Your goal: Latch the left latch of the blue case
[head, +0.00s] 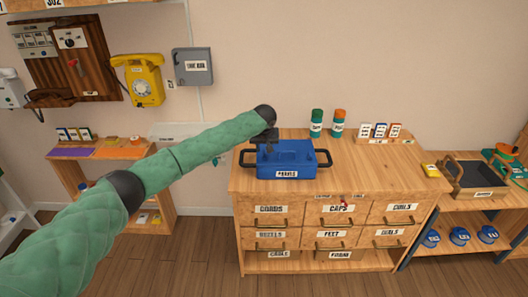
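The blue case (300,158) sits on top of the wooden drawer cabinet, near its left end. It has a white label on its front and a black bar handle at each side. My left arm reaches in from the left, and my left gripper (268,138) is over the back left part of the case. The gripper is small and dark here, so its fingers and any contact with the case cannot be made out. The left latch cannot be told apart at this size; the gripper may cover it. My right gripper is not in view.
The wooden cabinet (390,170) has free top to the right of the case. Two bottles (317,123) and a card holder (381,138) stand behind. A yellow dial phone (144,80) hangs on the wall. A low shelf holds a tray (478,176) at right.

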